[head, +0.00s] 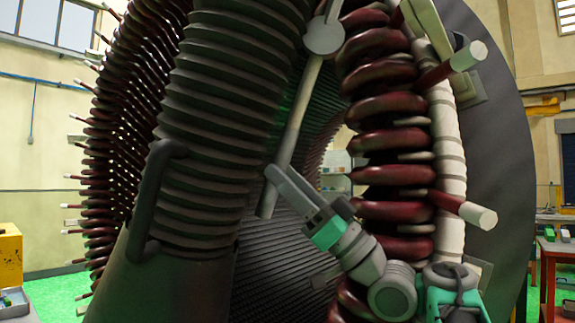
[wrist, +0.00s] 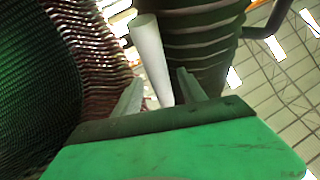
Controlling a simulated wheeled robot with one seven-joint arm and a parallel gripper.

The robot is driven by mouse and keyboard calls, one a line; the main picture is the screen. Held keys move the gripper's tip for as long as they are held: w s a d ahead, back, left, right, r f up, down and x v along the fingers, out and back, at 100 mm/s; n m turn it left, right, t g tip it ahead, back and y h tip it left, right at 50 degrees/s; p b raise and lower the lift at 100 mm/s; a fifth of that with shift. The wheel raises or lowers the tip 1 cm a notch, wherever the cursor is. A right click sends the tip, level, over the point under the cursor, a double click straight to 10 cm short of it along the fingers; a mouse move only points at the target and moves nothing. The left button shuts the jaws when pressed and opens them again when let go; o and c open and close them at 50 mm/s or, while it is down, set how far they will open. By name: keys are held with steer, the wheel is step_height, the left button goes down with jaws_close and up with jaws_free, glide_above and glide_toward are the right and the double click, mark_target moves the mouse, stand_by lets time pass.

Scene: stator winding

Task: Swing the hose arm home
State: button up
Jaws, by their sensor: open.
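A thick dark ribbed hose (head: 225,95) rises at left of centre in the head view, out of a smooth dark sleeve with a bar handle (head: 158,200). A pale grey rod (head: 293,135) hangs from a round joint (head: 323,37) just right of the hose; which part is the hose arm is not certain. My gripper (head: 273,178) points up and left at the rod's lower part. In the wrist view, my open gripper (wrist: 160,82) has the pale rod (wrist: 149,45) showing between its fingers. I see no grip on it. The ribbed hose (wrist: 195,50) stands right behind.
Dark red coils (head: 385,130) with white-ended stubs (head: 478,215) stand close right of my gripper. The stator's dark rim (head: 500,130) curves behind them. More coils (head: 120,130) line the left side. A red table (head: 555,255) is far right.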

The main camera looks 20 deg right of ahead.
jaws_close()
stand_by(0.5)
stand_by(0.9)
